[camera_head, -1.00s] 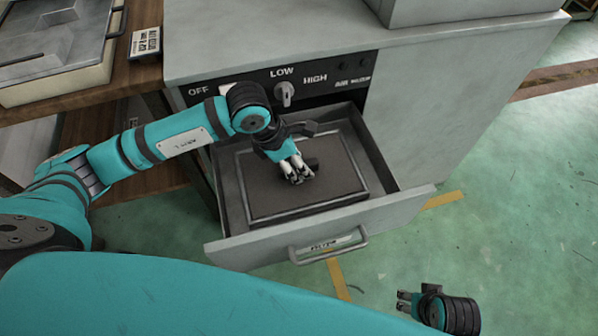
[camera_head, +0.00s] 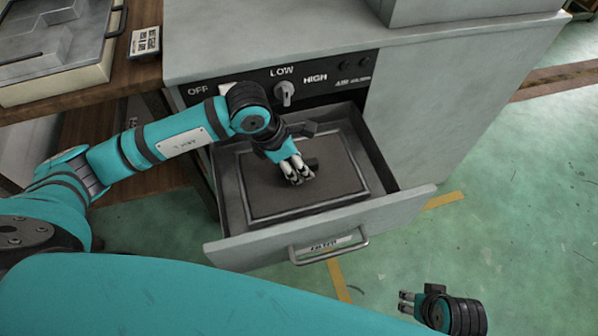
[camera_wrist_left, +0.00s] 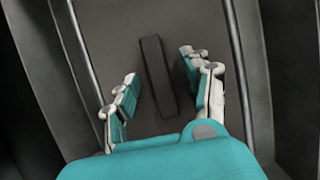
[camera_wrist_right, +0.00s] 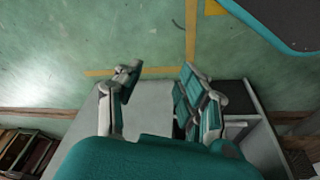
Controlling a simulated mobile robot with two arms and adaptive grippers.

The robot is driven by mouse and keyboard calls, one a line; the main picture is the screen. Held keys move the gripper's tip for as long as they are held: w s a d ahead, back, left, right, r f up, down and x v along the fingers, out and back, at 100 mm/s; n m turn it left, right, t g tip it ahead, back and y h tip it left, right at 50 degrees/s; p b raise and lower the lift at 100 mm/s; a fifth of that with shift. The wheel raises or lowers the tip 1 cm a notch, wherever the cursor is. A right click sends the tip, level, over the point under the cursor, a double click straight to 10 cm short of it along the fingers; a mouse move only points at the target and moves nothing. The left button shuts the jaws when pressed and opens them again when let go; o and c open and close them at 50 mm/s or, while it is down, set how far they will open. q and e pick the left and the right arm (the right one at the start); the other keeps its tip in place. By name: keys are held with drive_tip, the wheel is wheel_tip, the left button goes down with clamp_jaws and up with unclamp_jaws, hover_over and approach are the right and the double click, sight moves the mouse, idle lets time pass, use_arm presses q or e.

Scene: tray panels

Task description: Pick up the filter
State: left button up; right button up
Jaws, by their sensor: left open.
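The filter (camera_head: 268,202) is a flat dark rectangular panel with a raised rim, lying in the open drawer. A dark bar handle (camera_wrist_left: 154,72) stands on its middle and shows in the left wrist view. My left gripper (camera_head: 298,173) is over the middle of the filter, pointing down. In the left wrist view its fingers (camera_wrist_left: 160,70) are open, one on each side of the bar, with gaps visible. Contact cannot be told. My left fingers partly hide the bar in the head view. My right gripper (camera_head: 403,301) is open and empty over the floor, as the right wrist view (camera_wrist_right: 160,75) also shows.
The grey drawer front (camera_head: 395,208) with its metal handle (camera_head: 330,248) stands out from the cabinet (camera_head: 450,120). A knob (camera_head: 285,93) sits above the drawer. A wooden bench with a tray (camera_head: 60,80) is at the left. Green floor at the right is free.

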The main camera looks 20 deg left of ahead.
idle(0.3)
use_arm(q)
drive_tip(key=shift+f, duration=0.1)
idle(0.3)
clamp_jaws()
idle(0.4)
